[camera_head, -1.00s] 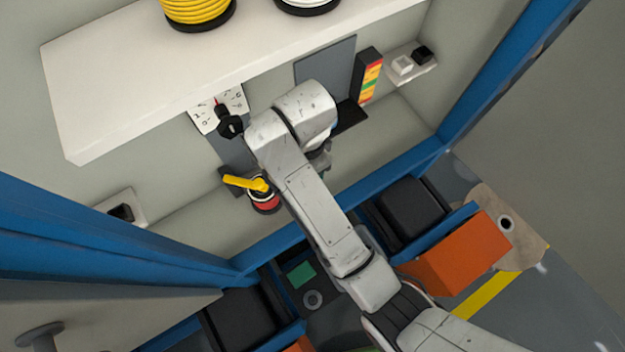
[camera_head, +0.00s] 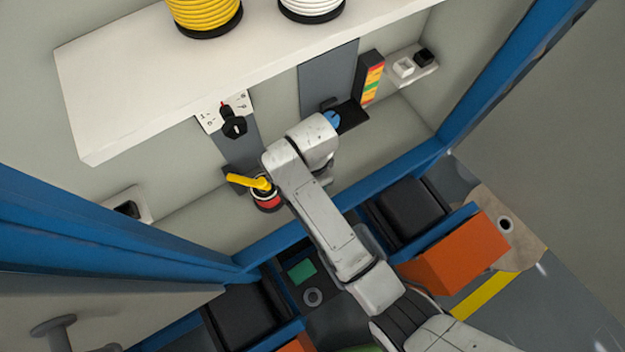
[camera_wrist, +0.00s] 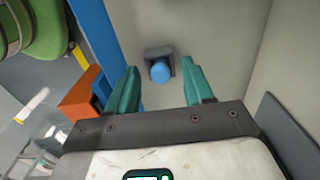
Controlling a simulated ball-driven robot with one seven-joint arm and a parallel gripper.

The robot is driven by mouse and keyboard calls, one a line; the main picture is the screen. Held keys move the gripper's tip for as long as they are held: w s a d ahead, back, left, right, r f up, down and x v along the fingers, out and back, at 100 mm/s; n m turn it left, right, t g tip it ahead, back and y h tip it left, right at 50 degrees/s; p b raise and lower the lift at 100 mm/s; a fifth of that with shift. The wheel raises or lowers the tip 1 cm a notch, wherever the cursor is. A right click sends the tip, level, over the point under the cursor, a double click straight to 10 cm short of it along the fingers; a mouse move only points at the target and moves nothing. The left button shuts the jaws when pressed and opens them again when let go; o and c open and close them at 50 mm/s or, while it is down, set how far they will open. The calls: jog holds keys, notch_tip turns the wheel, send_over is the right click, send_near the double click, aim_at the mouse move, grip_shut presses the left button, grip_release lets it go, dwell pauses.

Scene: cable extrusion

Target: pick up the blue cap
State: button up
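The blue cap (camera_wrist: 160,71) shows in the wrist view as a short blue cylinder on a dark mount (camera_wrist: 159,55). It lies beyond and between the two green fingers of my gripper (camera_wrist: 160,88). The fingers are spread apart with nothing between them. In the head view the blue cap (camera_head: 331,119) shows in part next to a dark bracket, just past the end of my arm. My arm hides part of it, and the fingers are hidden there.
A black shelf-like bracket (camera_head: 352,116) and a colour-striped block (camera_head: 370,80) stand beside the cap. A yellow-handled red knob (camera_head: 265,196) and a black rotary switch (camera_head: 233,124) are to the left. A white shelf (camera_head: 120,90) with cable spools overhangs the back.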

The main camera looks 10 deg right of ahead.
grip_shut()
jog(key=shift+r, duration=0.1)
dwell(0.4)
